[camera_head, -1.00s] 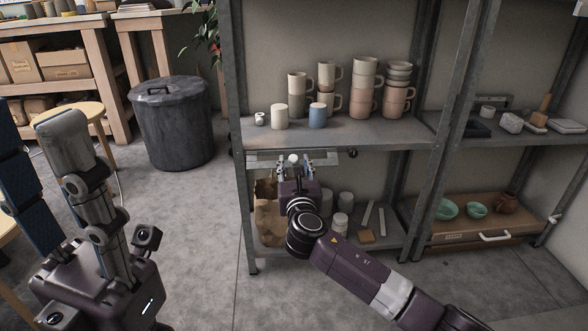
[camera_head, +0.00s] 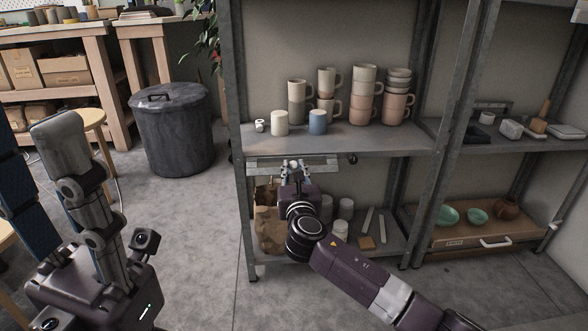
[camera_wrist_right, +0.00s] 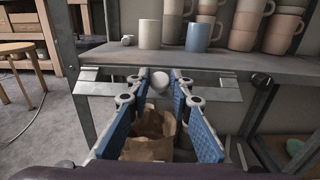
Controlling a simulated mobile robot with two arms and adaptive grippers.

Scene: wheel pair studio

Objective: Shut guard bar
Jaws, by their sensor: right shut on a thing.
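The guard bar (camera_head: 322,164) is a flat grey metal strip along the front of the bay, just under the upper shelf's edge. It also shows in the right wrist view (camera_wrist_right: 218,94). A round pale knob (camera_wrist_right: 160,82) sits at its middle. My right gripper (camera_head: 293,170) reaches it from the front and is shut on the knob, with blue finger pads on either side in the right wrist view. My left gripper (camera_head: 38,145) points upward at the far left, away from the shelf.
Mugs and cups, such as a blue cup (camera_head: 318,122), stand on the upper shelf (camera_head: 360,140) just above the bar. A brown paper bag (camera_head: 270,222) and white cylinders stand below it. A dark bin (camera_head: 173,130) stands left of the rack. The floor in front is clear.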

